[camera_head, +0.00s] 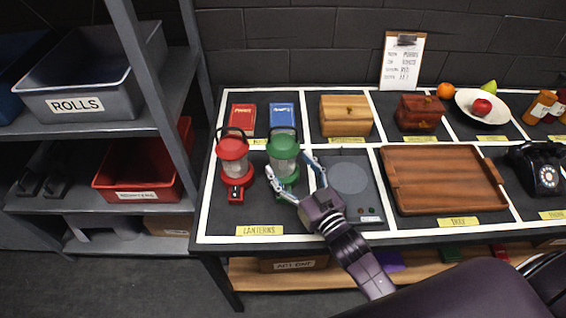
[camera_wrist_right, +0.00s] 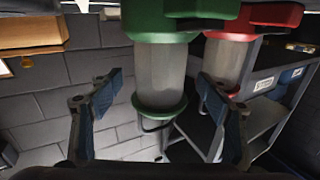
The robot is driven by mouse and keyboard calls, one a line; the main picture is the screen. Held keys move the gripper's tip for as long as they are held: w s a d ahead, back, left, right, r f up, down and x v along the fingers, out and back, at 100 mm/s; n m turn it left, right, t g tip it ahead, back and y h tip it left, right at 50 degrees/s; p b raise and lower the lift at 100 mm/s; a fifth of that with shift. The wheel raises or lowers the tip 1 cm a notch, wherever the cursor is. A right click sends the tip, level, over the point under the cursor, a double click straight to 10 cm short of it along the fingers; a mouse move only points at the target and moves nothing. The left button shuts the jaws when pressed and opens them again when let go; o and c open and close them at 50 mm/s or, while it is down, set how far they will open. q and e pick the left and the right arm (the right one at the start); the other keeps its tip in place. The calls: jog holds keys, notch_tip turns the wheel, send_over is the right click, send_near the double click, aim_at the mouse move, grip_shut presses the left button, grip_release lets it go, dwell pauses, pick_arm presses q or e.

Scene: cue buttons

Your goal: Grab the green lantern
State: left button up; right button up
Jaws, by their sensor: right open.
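The green lantern (camera_head: 284,157) stands upright on the table in the section labelled LANTERNS, right of the red lantern (camera_head: 233,163). My right gripper (camera_head: 292,176) is open at the green lantern, with one finger on each side of it in the head view. In the right wrist view the green lantern (camera_wrist_right: 160,75) shows between the two open fingers of my right gripper (camera_wrist_right: 150,110), with gaps on both sides. The red lantern (camera_wrist_right: 228,55) shows behind the right finger there. My left gripper is in neither view.
Right of the green lantern lies a grey flat device (camera_head: 349,178). A wooden tray (camera_head: 442,180) lies further right. Red and blue boxes (camera_head: 282,115) and a wooden box (camera_head: 345,116) stand behind. A shelf with a grey bin (camera_head: 105,88) is at left.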

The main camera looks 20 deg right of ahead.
jog(key=shift+w+a+p, duration=0.15)
jog(key=shift+w+a, duration=0.05)
jog(key=shift+w, duration=0.75)
jog(key=shift+w+a+p, duration=0.15)
jog(key=shift+w, duration=0.75)
jog(key=shift+c, duration=0.4)
jog(key=c, duration=1.7)
jog(key=shift+r, duration=0.2)
jog(key=shift+c, duration=0.2)
